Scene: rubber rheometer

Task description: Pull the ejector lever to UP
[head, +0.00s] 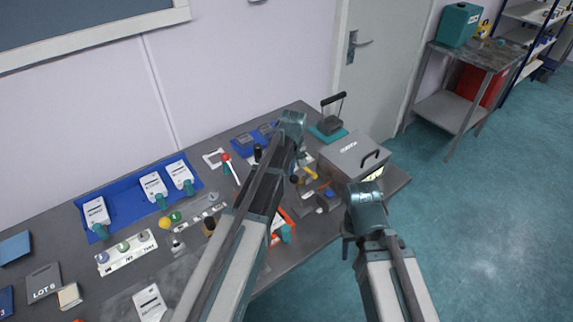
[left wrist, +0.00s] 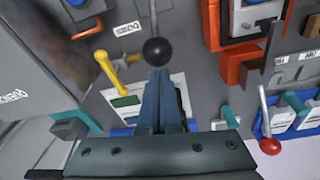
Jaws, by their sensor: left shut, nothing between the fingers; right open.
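The ejector lever appears as a thin metal rod with a black ball knob (left wrist: 158,50) in the left wrist view. A small label by it is hard to read. My left gripper (left wrist: 159,75) is shut and empty, its fingertips just below the knob in the picture; I cannot tell whether they touch. In the head view what looks like the same black knob (head: 294,179) shows just right of my left arm, which hides the left fingers. My right gripper (head: 347,236) is open and empty over the table's right front edge.
A yellow handle (left wrist: 107,68) stands close to the knob. A red-ball lever (left wrist: 269,145) and an orange-red holder (left wrist: 240,65) lie to the right. A grey box (head: 352,152) with a black handle stands right on the table. Blue trays (head: 125,207) lie left.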

